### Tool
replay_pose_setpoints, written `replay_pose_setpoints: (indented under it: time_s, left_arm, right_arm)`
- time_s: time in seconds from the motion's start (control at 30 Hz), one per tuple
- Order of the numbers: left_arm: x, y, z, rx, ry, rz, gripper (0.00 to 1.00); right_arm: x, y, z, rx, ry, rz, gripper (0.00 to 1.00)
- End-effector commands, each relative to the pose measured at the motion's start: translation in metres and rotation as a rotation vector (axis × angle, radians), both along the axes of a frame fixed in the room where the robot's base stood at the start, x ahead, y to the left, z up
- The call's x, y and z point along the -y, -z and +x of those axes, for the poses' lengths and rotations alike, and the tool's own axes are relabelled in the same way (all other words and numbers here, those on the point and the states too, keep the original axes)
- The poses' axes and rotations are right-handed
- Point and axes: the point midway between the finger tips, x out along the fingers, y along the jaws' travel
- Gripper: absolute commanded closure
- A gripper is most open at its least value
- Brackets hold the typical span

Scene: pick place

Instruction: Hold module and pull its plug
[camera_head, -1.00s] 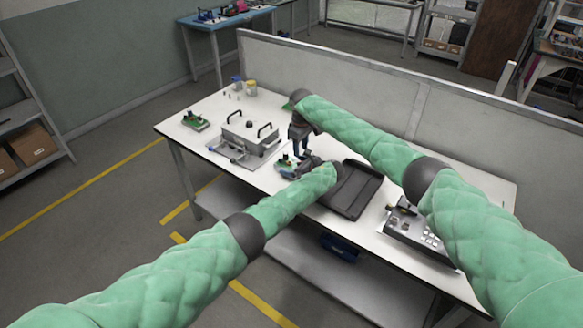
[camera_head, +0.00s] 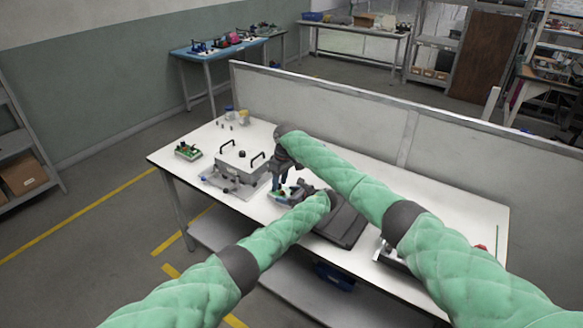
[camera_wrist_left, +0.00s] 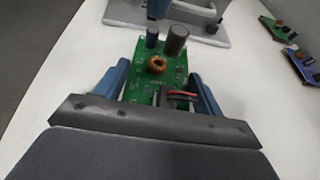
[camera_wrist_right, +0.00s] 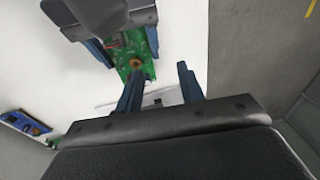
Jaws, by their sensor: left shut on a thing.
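The module is a green circuit board with a copper coil and two capacitors (camera_wrist_left: 158,64). My left gripper (camera_wrist_left: 157,80) is shut on the board, one blue finger at each side. A plug with red and black wires (camera_wrist_left: 178,96) sits on the board's near end, between the fingers. My right gripper (camera_wrist_right: 158,80) is open, its fingers apart and pointing down beside the module. In the right wrist view the board (camera_wrist_right: 134,66) shows beyond the fingers, with the plug largely hidden.
A grey box with two black handles (camera_head: 238,163) stands left of the grippers. Another green board (camera_head: 187,151) lies at the far left. A dark tray (camera_head: 346,224) is right of the left gripper, partly covered by my arms. A panel (camera_head: 330,110) closes the table's back.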

Motion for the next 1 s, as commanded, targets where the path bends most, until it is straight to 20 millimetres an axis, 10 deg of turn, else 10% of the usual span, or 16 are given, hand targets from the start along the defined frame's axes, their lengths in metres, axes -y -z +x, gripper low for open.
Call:
replay_pose_setpoints:
  time_s: [0.43,1.0]
  left_arm:
    - [0.000,-0.001,0.000,0.001,0.000,0.001,0.72]
    - [0.000,-0.001,0.000,0.001,0.000,0.001,0.72]
  right_arm:
    - [0.029,-0.056,0.025,0.040,0.080,-0.049,0.62]
    - [0.045,-0.015,0.021,0.023,0.064,-0.136,0.62]
